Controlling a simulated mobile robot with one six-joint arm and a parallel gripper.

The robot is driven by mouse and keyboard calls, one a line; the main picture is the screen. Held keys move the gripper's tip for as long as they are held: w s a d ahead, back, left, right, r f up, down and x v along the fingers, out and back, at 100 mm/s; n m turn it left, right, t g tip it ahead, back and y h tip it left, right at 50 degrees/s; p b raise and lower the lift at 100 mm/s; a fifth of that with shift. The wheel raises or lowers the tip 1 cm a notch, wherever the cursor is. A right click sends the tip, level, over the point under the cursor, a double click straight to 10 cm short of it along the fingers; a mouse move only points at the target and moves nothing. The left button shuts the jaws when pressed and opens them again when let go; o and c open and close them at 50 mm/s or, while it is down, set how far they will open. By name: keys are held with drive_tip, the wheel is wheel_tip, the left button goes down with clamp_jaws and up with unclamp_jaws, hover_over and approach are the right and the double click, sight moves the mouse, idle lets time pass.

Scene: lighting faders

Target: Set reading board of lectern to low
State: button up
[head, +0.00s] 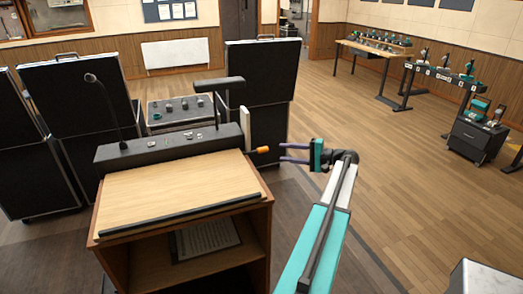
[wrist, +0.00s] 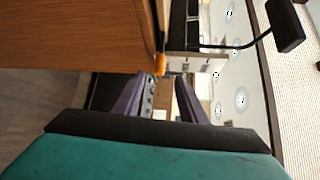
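The wooden lectern (head: 190,262) stands in front of me, with its light wood reading board (head: 175,190) sloping towards me and a dark lip along the lower edge. An orange-ended handle (head: 262,150) sticks out at the board's upper right side, beside a white upright plate (head: 247,130). In the wrist view the orange end (wrist: 160,64) shows by the lectern's brown wooden side (wrist: 75,35). My gripper (head: 281,153) is right of the handle, its fingers pointing at it with a small gap. In the wrist view my gripper (wrist: 160,78) is open, with nothing visible held.
A dark panel (head: 170,148) with a gooseneck microphone (head: 104,98) and a lamp (head: 220,84) tops the lectern. Black cases (head: 262,95) stand behind it. Benches with devices (head: 375,48) and a dark cabinet (head: 472,142) stand at right.

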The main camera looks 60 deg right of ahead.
sight(266, 150)
drive_tip(key=p+x, duration=0.3)
drive_tip(key=x, duration=0.7)
drive_tip(key=shift+w+r+p, duration=0.1)
drive_tip(key=shift+w+p, duration=0.1)
drive_tip(key=shift+p, duration=0.2)
drive_tip(key=shift+w, duration=0.5)
drive_tip(key=shift+a, duration=0.1)
drive_tip(key=shift+c, duration=0.3)
clamp_jaws()
